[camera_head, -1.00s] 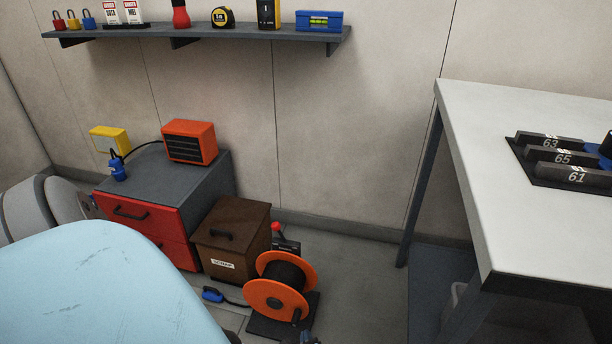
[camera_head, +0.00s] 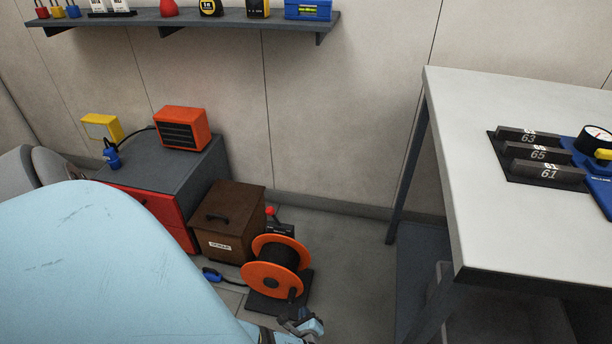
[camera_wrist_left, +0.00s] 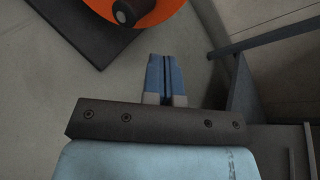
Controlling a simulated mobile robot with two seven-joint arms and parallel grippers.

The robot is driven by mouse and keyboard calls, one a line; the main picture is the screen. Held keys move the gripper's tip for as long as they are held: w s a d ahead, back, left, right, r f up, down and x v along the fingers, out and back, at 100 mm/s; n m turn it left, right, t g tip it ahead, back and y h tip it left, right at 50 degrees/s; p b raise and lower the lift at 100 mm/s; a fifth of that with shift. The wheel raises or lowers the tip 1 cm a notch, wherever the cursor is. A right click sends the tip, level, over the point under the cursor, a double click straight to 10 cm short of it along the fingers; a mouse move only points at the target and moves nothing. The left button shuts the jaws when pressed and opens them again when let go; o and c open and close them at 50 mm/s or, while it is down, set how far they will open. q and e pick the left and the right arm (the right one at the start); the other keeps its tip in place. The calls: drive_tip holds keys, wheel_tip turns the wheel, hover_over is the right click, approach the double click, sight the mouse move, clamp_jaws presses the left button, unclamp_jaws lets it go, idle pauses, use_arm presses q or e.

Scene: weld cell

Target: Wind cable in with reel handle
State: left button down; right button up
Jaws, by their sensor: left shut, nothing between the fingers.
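The orange cable reel (camera_head: 268,278) stands upright on a dark base plate on the floor, with black cable wound between its flanges. Its dark handle (camera_head: 292,294) sticks out from the near flange. In the left wrist view the reel's orange flange (camera_wrist_left: 160,8) and its handle knob (camera_wrist_left: 124,12) show at the top. The cable's blue plug (camera_head: 211,274) lies on the floor left of the reel. My left gripper (camera_head: 312,326) is just in front of the reel, apart from the handle. Its blue fingers (camera_wrist_left: 164,72) are shut with nothing between them. My right gripper is out of view.
A brown scrap box (camera_head: 230,222) stands behind the reel, beside a red-fronted cabinet (camera_head: 170,175) carrying an orange heater (camera_head: 182,128). A white-topped table (camera_head: 530,225) stands at right. Floor between reel and table is clear. A wall shelf (camera_head: 170,21) is above.

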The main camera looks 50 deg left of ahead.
sight(290, 299)
use_arm(q)
drive_tip(key=shift+s+d+f, duration=0.2)
drive_tip(key=shift+s+d, duration=0.3)
drive_tip(key=shift+d, duration=0.3)
drive_tip(key=shift+w+a+r, duration=0.1)
drive_tip(key=shift+a+r, duration=0.15)
drive_tip(key=shift+a, duration=1.2)
drive_tip(key=shift+w+a+r, duration=0.1)
drive_tip(key=shift+a+r, duration=0.2)
drive_tip(key=shift+a, duration=1.1)
drive_tip(key=shift+w+a+r, duration=0.1)
drive_tip(key=shift+a+r, duration=0.15)
drive_tip(key=shift+a, duration=1.2)
drive_tip(key=c, duration=1.8)
unclamp_jaws()
drive_tip(key=o, duration=1.1)
drive_tip(key=shift+s+d, duration=0.1)
